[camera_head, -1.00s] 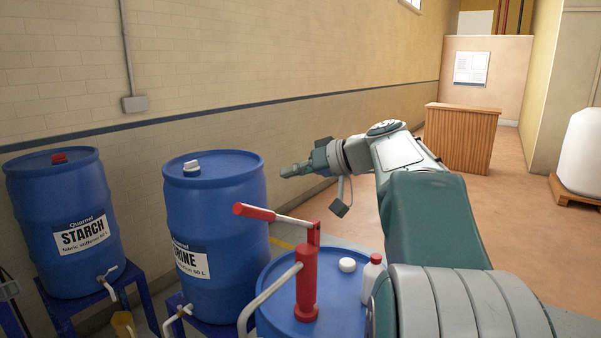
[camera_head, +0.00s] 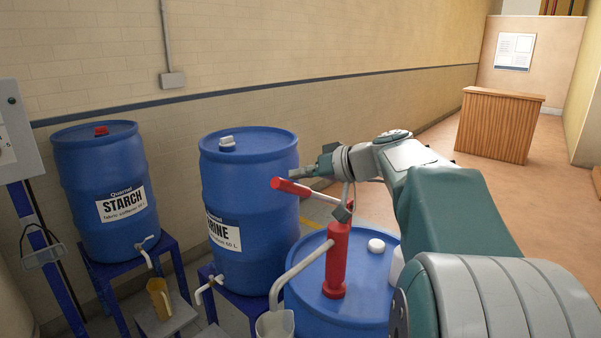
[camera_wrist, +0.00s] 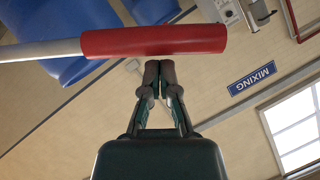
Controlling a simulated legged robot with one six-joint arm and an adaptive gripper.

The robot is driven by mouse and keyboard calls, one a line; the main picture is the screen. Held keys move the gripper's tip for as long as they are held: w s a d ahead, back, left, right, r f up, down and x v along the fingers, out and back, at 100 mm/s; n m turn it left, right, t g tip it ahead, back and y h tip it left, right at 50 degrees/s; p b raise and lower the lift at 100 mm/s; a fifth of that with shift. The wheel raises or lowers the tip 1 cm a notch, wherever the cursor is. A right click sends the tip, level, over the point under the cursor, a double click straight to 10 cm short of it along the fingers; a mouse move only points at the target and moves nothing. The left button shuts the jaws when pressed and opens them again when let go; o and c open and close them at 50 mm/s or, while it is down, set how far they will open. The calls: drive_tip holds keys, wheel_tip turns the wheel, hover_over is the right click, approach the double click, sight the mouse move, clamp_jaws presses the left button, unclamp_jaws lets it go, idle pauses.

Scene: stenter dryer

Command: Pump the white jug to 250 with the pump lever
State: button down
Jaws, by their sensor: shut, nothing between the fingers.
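The pump lever has a red grip (camera_head: 290,187) on a pale rod, raised and pointing left from the top of the red pump body (camera_head: 336,262). The pump stands on a blue drum (camera_head: 370,300). Its pale spout curves down left to the white jug (camera_head: 275,325), cut off by the bottom edge. My gripper (camera_head: 322,166) is shut and empty, just behind and above the lever in the head view. In the wrist view the red grip (camera_wrist: 153,41) crosses just beyond the closed fingertips (camera_wrist: 160,64). I cannot tell whether they touch.
A STARCH drum (camera_head: 105,195) and another labelled blue drum (camera_head: 250,185) stand on blue stands against the wall. A yellow jug (camera_head: 159,298) sits under the STARCH tap. A white cap (camera_head: 376,246) lies on the pump drum. A wooden counter (camera_head: 498,125) stands at the back right.

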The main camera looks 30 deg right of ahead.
drive_tip(key=shift+a, duration=0.1)
drive_tip(key=shift+s+a+f, duration=0.15)
drive_tip(key=shift+a+f, duration=0.2)
drive_tip(key=shift+f, duration=0.15)
drive_tip(key=s+a+f+n+h, duration=0.1)
drive_tip(key=a+f+n+h, duration=0.1)
drive_tip(key=f, duration=1.1)
drive_tip(key=shift+s+a+n+h, duration=0.4)
drive_tip(key=shift+a+n, duration=0.3)
drive_tip(key=shift+a, duration=0.5)
drive_tip(key=s+d+r, duration=0.3)
drive_tip(key=s+r, duration=0.4)
drive_tip(key=r, duration=0.2)
drive_tip(key=shift+s+t, duration=0.25)
drive_tip(key=shift+t, duration=0.05)
drive_tip(key=shift+r, duration=0.1)
